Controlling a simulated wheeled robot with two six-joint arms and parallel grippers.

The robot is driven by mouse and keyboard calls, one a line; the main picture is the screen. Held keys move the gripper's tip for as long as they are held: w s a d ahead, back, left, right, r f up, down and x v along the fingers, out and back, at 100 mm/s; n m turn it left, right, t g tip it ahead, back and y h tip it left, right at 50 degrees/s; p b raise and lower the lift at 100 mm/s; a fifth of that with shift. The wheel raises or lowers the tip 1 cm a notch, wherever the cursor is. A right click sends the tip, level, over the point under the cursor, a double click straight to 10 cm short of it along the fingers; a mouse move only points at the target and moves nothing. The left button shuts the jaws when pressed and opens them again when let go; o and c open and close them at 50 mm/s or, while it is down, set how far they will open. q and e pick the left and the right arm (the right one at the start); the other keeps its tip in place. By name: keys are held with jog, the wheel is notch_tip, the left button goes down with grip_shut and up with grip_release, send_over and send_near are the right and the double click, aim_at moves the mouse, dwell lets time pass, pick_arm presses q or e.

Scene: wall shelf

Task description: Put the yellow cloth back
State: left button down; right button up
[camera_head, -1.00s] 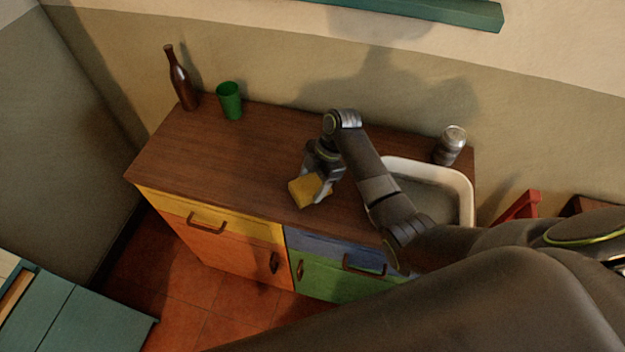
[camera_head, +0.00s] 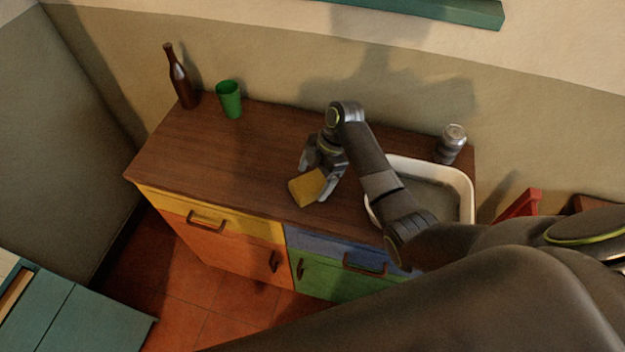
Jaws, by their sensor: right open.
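The yellow cloth (camera_head: 306,188) looks like a small folded yellow block. It lies on the brown wooden counter top (camera_head: 220,165), near its front edge. My right gripper (camera_head: 316,178) is open just behind and to the right of the cloth. One finger shows at the cloth's right side and one behind it. Whether a finger touches the cloth I cannot tell. My left gripper is not in view.
A white-rimmed basin (camera_head: 462,190) is set in the counter's right end, partly behind my right arm. A silver can (camera_head: 450,145) stands behind it. A brown bottle (camera_head: 181,80) and green cup (camera_head: 229,99) stand at the back left. The counter's left middle is clear.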

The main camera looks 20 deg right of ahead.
jog(key=b+v, duration=0.1)
jog(key=v, duration=0.6)
jog(key=shift+w+d+r+b, duration=0.1)
jog(key=shift+d+r+b, duration=0.15)
jog(key=shift+b, duration=0.15)
jog(key=shift+p+v, duration=1.1)
jog(key=shift+v, duration=0.4)
jog(key=shift+a, duration=0.1)
